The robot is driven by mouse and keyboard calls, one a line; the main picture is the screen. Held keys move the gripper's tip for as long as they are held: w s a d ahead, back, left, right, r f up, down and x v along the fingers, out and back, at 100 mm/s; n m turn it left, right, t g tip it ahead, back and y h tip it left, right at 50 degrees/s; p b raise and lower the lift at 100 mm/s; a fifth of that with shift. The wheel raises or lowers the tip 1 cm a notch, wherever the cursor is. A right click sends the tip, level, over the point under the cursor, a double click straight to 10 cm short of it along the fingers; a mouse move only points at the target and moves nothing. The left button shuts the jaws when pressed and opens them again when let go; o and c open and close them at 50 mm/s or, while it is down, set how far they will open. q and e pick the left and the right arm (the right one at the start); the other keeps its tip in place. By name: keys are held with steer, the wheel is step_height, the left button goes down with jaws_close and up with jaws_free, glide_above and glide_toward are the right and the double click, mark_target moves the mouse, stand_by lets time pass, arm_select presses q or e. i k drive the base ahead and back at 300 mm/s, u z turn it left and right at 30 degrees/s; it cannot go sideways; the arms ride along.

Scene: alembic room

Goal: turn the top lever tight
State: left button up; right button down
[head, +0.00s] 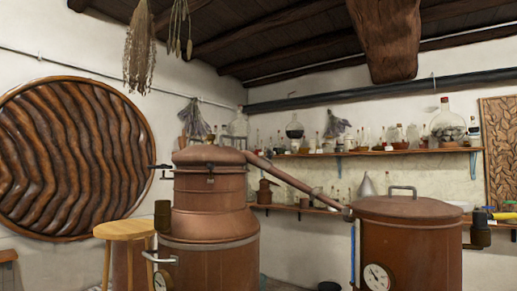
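A copper still (207,210) stands left of centre, with a domed lid on top. A thin dark lever (160,167) sticks out to the left at the level of the lid's lower edge. It looks about level; how tight it is cannot be told. A small dark clasp (211,179) sits on the front of the lid's rim. A lower pale handle (158,258) shows near the bottom left of the still. Neither of my grippers can be made out in the head view.
A wooden stool (124,230) stands left of the still. A copper pipe (295,182) slopes down to a second copper vessel (410,235) with a dial gauge (377,277). A wall shelf (375,153) with glassware is behind. Dried herbs (140,48) hang above.

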mark_target(270, 153)
steer(key=u, duration=1.2)
steer(key=i, duration=0.9)
steer(key=z, duration=2.3)
